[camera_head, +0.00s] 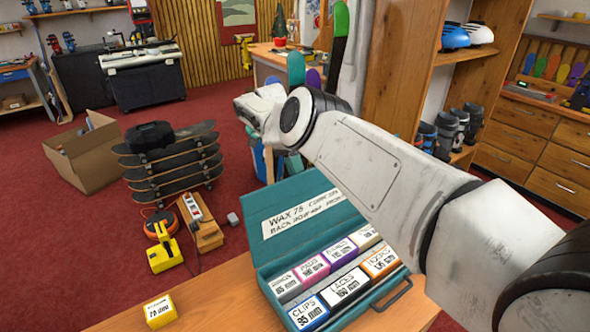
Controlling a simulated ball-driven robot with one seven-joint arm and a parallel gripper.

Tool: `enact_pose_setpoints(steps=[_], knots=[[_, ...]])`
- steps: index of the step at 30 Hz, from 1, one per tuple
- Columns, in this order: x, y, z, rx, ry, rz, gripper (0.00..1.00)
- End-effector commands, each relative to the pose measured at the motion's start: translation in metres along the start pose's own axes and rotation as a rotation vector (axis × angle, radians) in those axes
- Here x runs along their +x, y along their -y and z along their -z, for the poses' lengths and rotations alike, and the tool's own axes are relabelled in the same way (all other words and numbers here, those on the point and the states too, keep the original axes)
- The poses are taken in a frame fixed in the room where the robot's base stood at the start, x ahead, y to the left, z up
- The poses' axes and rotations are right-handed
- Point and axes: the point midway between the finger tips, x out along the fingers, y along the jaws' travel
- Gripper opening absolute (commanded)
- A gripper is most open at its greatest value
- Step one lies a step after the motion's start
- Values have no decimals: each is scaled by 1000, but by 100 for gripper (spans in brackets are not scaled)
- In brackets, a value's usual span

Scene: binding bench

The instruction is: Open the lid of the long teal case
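The long teal case (262,268) sits on the wooden bench in the lower middle of the view. Its lid (258,208) stands raised at the back, with a white handwritten label on its inner face. Small labelled boxes in several colours stand in rows inside the case. A dark handle (394,296) shows at the case's front right. My white arm crosses from the lower right over the right part of the case and hides the lid's right end.
A yellow labelled box (159,311) stands on the bench (226,312) left of the case. On the red floor beyond are stacked skateboards (172,165), an open cardboard box (84,158) and a yellow tool (165,250). Wooden shelving (400,70) stands at the right.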

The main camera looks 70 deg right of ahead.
Motion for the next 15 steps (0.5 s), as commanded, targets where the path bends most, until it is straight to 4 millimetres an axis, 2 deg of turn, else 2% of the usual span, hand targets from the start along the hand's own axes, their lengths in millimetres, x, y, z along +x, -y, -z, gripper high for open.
enact_pose_setpoints(steps=[1, 12, 13, 15], knots=[[13, 3, -3, -12, 11, -15, 0], [14, 3, -2, -10, 12, -16, 0], [14, 3, -2, -10, 12, -16, 15], [13, 3, -2, -9, 12, -16, 22]])
